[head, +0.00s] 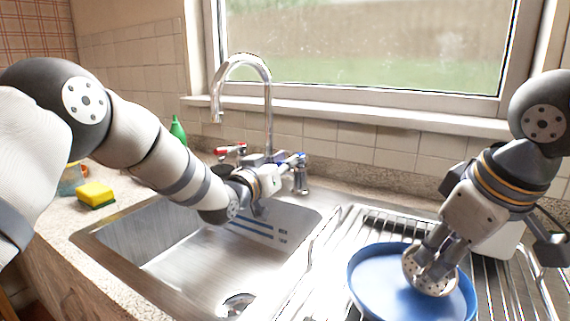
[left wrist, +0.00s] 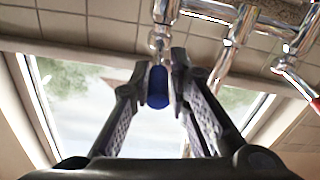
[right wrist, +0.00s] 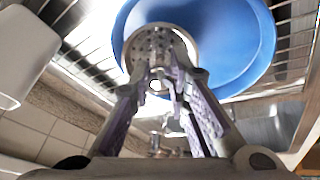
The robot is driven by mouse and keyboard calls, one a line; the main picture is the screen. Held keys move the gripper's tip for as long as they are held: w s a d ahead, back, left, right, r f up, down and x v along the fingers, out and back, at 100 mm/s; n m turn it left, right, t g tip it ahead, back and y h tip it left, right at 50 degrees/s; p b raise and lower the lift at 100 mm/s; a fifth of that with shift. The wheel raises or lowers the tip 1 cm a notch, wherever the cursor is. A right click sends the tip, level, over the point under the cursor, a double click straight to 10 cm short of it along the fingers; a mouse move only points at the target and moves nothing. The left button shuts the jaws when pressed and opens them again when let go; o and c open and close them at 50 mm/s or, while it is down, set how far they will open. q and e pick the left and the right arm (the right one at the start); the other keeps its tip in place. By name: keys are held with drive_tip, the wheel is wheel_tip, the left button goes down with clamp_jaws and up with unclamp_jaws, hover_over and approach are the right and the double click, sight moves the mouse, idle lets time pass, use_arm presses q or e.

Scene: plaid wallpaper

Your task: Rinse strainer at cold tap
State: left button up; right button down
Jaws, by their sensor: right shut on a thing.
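The strainer (head: 440,284), a small round perforated metal piece, is over the blue plate on the drainer. My right gripper (head: 428,262) is shut on it; the right wrist view shows the strainer (right wrist: 158,48) at the fingertips. The chrome tap (head: 268,105) arches over the sink, with a red-marked handle (head: 230,149) at left and a blue-marked cold handle (head: 297,157) at right. My left gripper (head: 283,168) is at the cold handle. In the left wrist view its open fingers (left wrist: 159,78) stand either side of the blue handle end (left wrist: 158,92); I cannot tell whether they touch it.
The steel sink basin (head: 170,270) is empty, with its drain (head: 237,304) at the front. A yellow sponge (head: 95,193) and a green bottle (head: 178,130) are at left. The window (head: 360,45) is behind.

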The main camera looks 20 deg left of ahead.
use_arm(q)
drive_tip(key=shift+o, duration=1)
drive_tip(key=shift+f, duration=0.1)
drive_tip(key=v, duration=1.2)
